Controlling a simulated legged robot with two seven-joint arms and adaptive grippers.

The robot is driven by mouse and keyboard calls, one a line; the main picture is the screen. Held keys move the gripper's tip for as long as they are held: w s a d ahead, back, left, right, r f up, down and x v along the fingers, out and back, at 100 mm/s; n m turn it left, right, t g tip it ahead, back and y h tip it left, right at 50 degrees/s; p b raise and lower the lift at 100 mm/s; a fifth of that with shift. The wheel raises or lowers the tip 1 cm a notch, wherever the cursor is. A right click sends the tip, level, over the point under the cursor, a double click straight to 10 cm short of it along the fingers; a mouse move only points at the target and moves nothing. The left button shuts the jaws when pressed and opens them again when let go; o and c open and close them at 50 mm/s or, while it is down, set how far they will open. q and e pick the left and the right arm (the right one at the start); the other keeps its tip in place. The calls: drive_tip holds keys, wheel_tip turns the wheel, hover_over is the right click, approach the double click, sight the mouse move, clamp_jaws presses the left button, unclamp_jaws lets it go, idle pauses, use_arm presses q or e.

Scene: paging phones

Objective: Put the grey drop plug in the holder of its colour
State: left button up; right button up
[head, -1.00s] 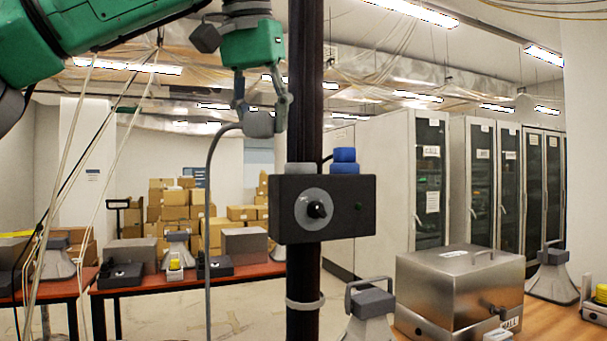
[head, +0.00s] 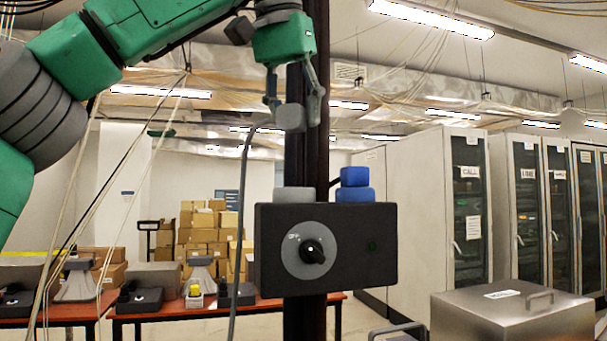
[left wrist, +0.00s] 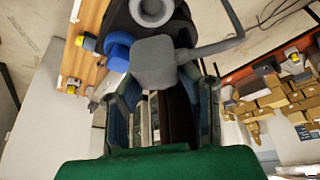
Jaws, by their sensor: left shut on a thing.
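The grey drop plug (head: 291,118) is held between the fingertips of my left gripper (head: 293,103), with its cable running down on the left. The grey holder (head: 294,194) sits on top of the black control box (head: 350,270), below the plug with a clear gap between. A blue plug (head: 354,176) sits on the blue holder (head: 355,195) to the right. The left wrist view shows the grey plug (left wrist: 155,62) in front of the fingers, the grey holder's ring (left wrist: 155,10) and the blue plug (left wrist: 117,55). My right gripper is not in view.
The control box is fixed to a dark vertical post (head: 305,320). A steel box (head: 515,315) stands at the lower right, with tall cabinets (head: 465,200) behind. A red-topped table (head: 210,308) with devices is at the left. Cables hang at the left.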

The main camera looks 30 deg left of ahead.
sight(289, 105)
use_arm(q)
drive_tip(key=x, duration=0.3)
drive_tip(key=s+x, duration=0.1)
drive_tip(key=x, duration=0.2)
drive_tip(key=shift+w+f, duration=0.1)
drive_tip(key=shift+f, duration=0.45)
drive_tip(key=shift+s+d+f, duration=0.15)
drive_tip(key=shift+s+f, duration=0.2)
drive_tip(key=shift+s, duration=0.05)
drive_tip(key=shift+w, duration=0.15)
drive_tip(key=o, duration=1.2)
drive_tip(key=shift+w+f, duration=0.1)
drive_tip(key=shift+w, duration=0.1)
drive_tip(key=shift+c, duration=0.2)
drive_tip(key=shift+s, duration=0.1)
drive_tip(key=shift+s, duration=0.1)
drive_tip(key=v, duration=1.2)
